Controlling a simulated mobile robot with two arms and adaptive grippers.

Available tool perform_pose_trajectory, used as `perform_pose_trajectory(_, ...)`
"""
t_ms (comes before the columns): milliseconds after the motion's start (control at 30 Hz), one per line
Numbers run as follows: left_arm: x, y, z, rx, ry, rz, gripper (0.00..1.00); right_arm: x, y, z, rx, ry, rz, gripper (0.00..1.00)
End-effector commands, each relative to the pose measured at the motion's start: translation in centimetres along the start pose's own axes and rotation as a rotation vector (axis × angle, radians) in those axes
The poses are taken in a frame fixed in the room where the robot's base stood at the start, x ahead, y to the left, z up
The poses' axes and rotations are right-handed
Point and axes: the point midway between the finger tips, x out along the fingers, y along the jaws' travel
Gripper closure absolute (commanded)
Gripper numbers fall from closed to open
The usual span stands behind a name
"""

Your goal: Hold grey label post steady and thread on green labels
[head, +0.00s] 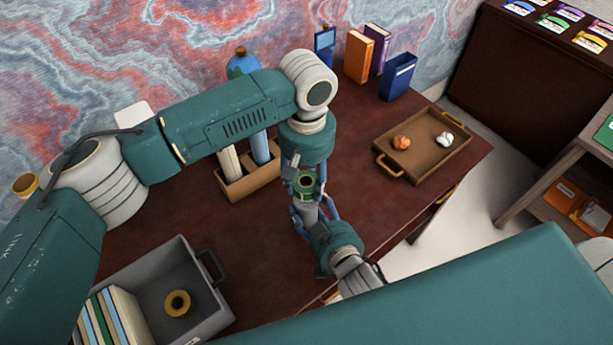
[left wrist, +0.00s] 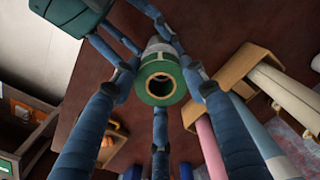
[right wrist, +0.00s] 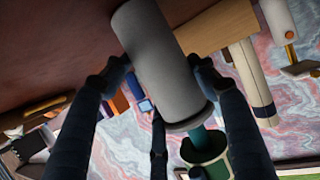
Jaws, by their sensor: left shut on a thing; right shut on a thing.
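The grey label post (right wrist: 150,60) is held in my right gripper (right wrist: 160,75), which is shut on it. The post also shows in the head view (head: 308,212), tilted over the desk. A green label (left wrist: 160,82) is a thick ring with a tan inner face and a dark hole. My left gripper (left wrist: 157,95) is shut on it from above, fingers spread around it. In the head view the green label (head: 305,181) is at the upper end of the post. I cannot tell whether it is around the post or only against its end.
A grey bin (head: 200,262) at lower left holds books and a dark-and-gold ring (head: 177,303). A cardboard holder (head: 250,183) with rolls stands beside my left gripper. A brown tray (head: 425,160) with two small items is at right. Books (head: 358,57) stand at the back.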

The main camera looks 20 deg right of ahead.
Motion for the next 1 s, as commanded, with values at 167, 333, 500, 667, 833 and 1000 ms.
perform_pose_trajectory(167,0.8,0.0,0.0,0.000,0.001,-0.001,0.82,0.0,-0.1,0.4,0.000,-0.007,0.000,0.70)
perform_pose_trajectory(333,1.4,0.0,0.0,0.001,-0.001,0.000,0.82,0.0,-0.1,0.4,0.000,-0.007,0.000,0.70)
perform_pose_trajectory(500,2.0,0.0,0.0,0.001,0.001,0.000,0.82,0.0,-0.1,0.4,0.000,-0.008,0.000,0.70)
perform_pose_trajectory(667,2.4,0.0,0.0,0.001,0.001,0.000,0.82,0.0,-0.1,0.4,0.000,-0.008,0.000,0.70)
perform_pose_trajectory(833,2.6,0.0,0.0,0.001,0.000,0.000,0.82,0.0,-0.1,0.4,0.000,-0.008,0.000,0.70)
perform_pose_trajectory(1000,2.6,0.0,0.0,0.001,0.001,0.000,0.83,0.0,-0.1,0.4,0.000,-0.008,0.000,0.70)
